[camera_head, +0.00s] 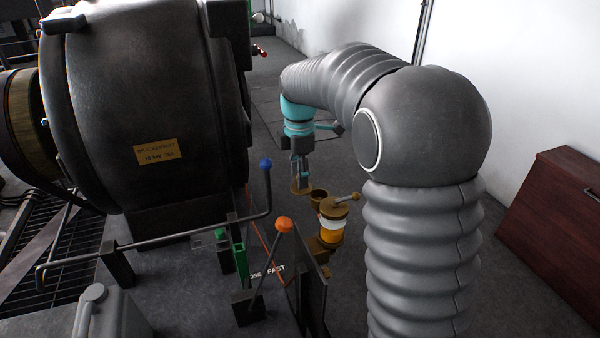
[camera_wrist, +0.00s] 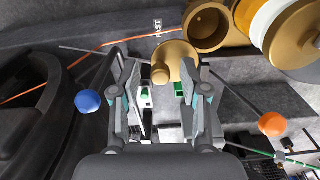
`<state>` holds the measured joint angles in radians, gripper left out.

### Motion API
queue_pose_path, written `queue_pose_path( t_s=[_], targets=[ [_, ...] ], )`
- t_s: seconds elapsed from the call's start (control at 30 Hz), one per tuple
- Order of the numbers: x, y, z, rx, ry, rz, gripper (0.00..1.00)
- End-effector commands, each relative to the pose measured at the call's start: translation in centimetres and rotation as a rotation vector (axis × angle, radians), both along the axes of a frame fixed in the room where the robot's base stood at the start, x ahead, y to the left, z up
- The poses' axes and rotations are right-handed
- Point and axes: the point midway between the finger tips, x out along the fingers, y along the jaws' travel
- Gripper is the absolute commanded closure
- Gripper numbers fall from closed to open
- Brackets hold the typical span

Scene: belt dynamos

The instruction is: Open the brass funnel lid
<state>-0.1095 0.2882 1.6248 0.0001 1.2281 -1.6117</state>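The brass funnel (camera_head: 318,196) is an open cup with a dark inside, left of the brass and amber oiler (camera_head: 332,228). It also shows at the top of the wrist view (camera_wrist: 208,28). The round brass lid (camera_wrist: 176,58) with a knob lies beside the cup's mouth, swung off it. In the head view, the lid (camera_head: 298,189) is left of the cup. My gripper (camera_wrist: 160,82) is open, its fingers apart on either side of the lid's knob. I cannot tell whether a finger touches the lid. In the head view, my gripper (camera_head: 301,170) points down just above the lid.
A blue-knobbed lever (camera_head: 266,164) and an orange-knobbed lever (camera_head: 284,224) stand left of the oiler. The large dark dynamo (camera_head: 150,100) fills the left. A grey can (camera_head: 97,310) is at the front left, a dark red cabinet (camera_head: 560,220) at the right. Floor behind the oiler is clear.

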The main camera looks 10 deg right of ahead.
Motion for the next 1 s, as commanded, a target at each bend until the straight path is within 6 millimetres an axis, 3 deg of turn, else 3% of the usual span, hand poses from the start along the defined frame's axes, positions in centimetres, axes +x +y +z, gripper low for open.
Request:
queue_pose_path(
  t_s=[0.27, 0.7, 1.0],
  targets=[
    [0.1, 0.0, 0.9, 0.0, -0.002, 0.0, 0.55],
    [0.1, 0.0, 8.9, 0.001, -0.004, 0.0, 0.55],
    [0.0, 0.0, 11.8, 0.0, -0.001, 0.0, 0.55]
  ],
)
